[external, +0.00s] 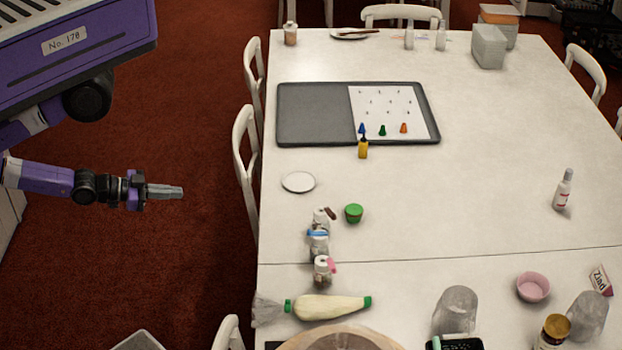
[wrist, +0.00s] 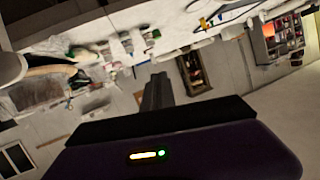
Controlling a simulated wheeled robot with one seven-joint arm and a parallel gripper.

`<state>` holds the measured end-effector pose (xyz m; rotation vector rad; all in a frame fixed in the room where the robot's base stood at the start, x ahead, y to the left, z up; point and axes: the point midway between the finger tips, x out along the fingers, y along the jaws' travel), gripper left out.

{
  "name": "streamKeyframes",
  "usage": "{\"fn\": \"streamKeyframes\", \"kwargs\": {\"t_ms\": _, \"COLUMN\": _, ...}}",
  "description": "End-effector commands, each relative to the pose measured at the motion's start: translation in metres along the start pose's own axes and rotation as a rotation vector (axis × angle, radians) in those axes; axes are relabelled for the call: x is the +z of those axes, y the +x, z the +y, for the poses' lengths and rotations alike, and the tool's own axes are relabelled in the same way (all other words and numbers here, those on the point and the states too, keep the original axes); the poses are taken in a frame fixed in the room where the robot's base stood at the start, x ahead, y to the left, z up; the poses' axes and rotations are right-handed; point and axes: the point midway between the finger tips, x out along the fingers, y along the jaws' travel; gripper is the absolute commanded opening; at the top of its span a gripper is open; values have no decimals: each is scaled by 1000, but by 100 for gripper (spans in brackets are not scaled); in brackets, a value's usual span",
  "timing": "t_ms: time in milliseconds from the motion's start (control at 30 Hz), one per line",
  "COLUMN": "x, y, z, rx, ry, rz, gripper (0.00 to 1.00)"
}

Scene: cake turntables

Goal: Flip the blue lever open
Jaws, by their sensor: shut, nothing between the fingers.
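Three small white dispensers stand in a row near the table's left edge. The middle dispenser (external: 319,245) has a blue lever (external: 317,233) across its top. The dispenser behind it has a dark red lever (external: 330,213), and the front one has a pink lever (external: 329,265). The blue lever looks about level, but it is too small to tell its exact position. My gripper (external: 181,192) is shut and empty, left of the table over the red floor, well apart from the dispensers. Its fingers also show in the wrist view (wrist: 157,88), where the blue lever cannot be made out surely.
A white chair (external: 243,160) stands between my gripper and the table (external: 500,150). A green tub (external: 354,213) stands right of the dispensers, a white plate (external: 298,182) behind them. A piping bag (external: 330,306) lies in front. A grey tray (external: 310,115) lies farther back.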

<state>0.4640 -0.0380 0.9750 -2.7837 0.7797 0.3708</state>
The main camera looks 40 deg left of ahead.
Motion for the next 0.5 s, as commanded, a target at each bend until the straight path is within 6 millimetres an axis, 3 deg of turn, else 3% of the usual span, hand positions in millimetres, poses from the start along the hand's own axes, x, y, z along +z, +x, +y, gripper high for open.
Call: {"fn": "streamKeyframes", "kwargs": {"t_ms": 500, "x": 49, "y": 44, "z": -7, "rx": 389, "ry": 442, "rz": 84, "gripper": 0}}
